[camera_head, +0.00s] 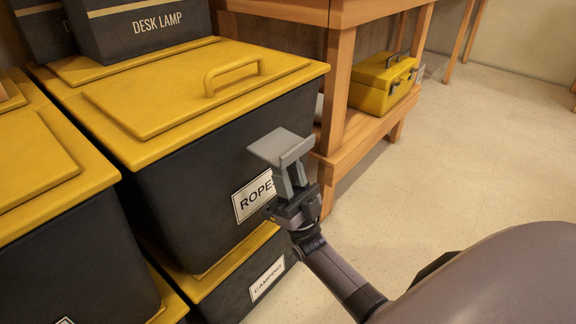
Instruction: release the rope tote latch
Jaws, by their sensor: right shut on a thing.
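The rope tote (190,150) is a dark bin with a yellow lid (185,90) and a white label reading "ROPES", partly covered by my gripper. A grey latch (278,146), a flat plate with a bent lip, stands out at the tote's near right end, just below the lid's rim. My right gripper (291,180) comes up from below and is shut on the latch. The fingers hide part of the latch, and I cannot tell how it meets the tote. My left gripper is out of view.
The rope tote stands on a "CAMPING" tote (262,272). A "DESK LAMP" bin (140,28) rests on its far end. Another yellow-lidded tote (50,160) is at left. A wooden bench (337,95) with a yellow toolbox (383,84) stands behind right. The floor at right is clear.

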